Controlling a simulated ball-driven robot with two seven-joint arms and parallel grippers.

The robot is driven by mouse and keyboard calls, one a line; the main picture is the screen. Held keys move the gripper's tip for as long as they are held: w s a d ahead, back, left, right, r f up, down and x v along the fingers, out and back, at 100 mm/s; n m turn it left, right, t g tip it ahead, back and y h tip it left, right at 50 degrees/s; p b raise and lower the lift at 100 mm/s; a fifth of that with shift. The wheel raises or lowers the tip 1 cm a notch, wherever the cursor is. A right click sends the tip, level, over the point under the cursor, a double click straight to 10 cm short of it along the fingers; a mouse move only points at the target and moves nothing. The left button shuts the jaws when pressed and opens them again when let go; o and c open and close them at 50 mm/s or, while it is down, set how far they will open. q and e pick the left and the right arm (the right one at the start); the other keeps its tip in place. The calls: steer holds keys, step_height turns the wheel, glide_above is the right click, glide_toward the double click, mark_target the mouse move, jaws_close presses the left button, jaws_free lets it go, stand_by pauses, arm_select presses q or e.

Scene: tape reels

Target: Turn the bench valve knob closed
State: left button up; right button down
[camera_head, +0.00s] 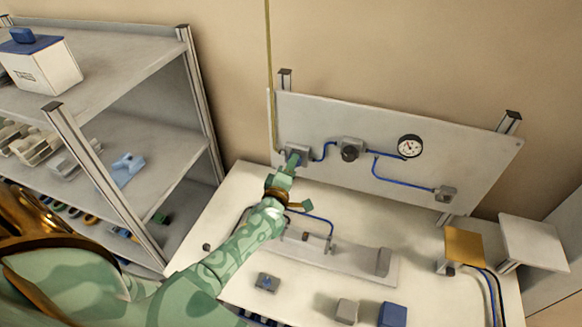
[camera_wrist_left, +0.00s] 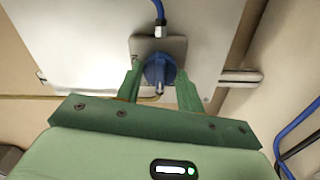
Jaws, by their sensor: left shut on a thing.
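The blue valve knob (camera_wrist_left: 159,70) sits on a grey square valve body (camera_wrist_left: 172,44), with a fitting and blue hose on one side. In the head view the valve body (camera_head: 303,151) is at the left end of the upright panel (camera_head: 330,112), and my gripper largely hides the knob. My left gripper (camera_head: 292,160) reaches to it from the front. In the left wrist view the green fingers of this gripper (camera_wrist_left: 160,88) stand on both sides of the knob, shut on it. My right gripper is not in view.
A round gauge (camera_head: 410,146) and a dark-knobbed block (camera_head: 350,150) are on the panel, joined by blue tubing. The bench (camera_head: 225,245) carries a grey fixture (camera_head: 345,258), a blue block (camera_head: 392,314) and small blocks. A shelf rack (camera_head: 190,85) stands close on the left.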

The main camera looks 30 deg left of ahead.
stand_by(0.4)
arm_select(q)
steer(key=o, duration=1)
steer(key=v, duration=1.6)
steer(key=shift+s+d, duration=0.15)
steer(key=shift+d, duration=0.05)
